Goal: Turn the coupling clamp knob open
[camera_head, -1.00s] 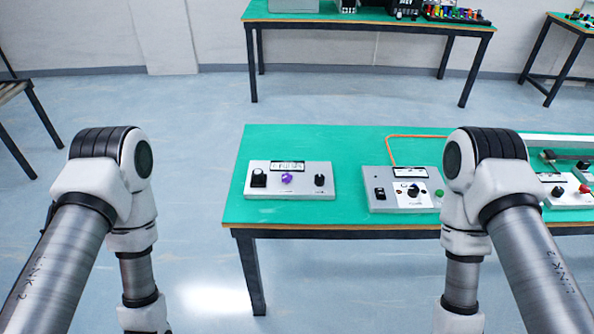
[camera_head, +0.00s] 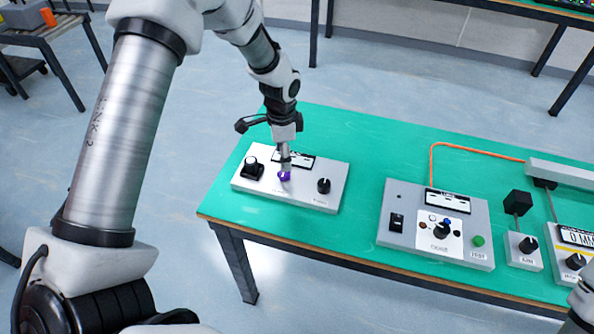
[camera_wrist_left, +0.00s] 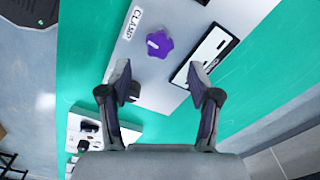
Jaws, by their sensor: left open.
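The clamp knob is a purple star-shaped knob (camera_head: 284,176) in the middle of a light grey control box (camera_head: 246,184) at the left end of the green table. In the left wrist view the purple knob (camera_wrist_left: 160,44) shows whole, beside a label reading CLAMP (camera_wrist_left: 132,22). My left gripper (camera_head: 285,165) points down right over the knob in the head view. In the left wrist view the open left gripper (camera_wrist_left: 160,72) has its fingers apart and empty, with the knob centred just beyond the fingertips. I cannot tell how the knob is turned. My right gripper is out of view.
Black knobs stand on either side of the purple one: one left (camera_head: 252,169), one right (camera_head: 323,186). A display (camera_head: 300,161) lies behind it. A second box (camera_head: 400,222) with a switch and dial stands further right. Green table top (camera_head: 375,160) lies clear between.

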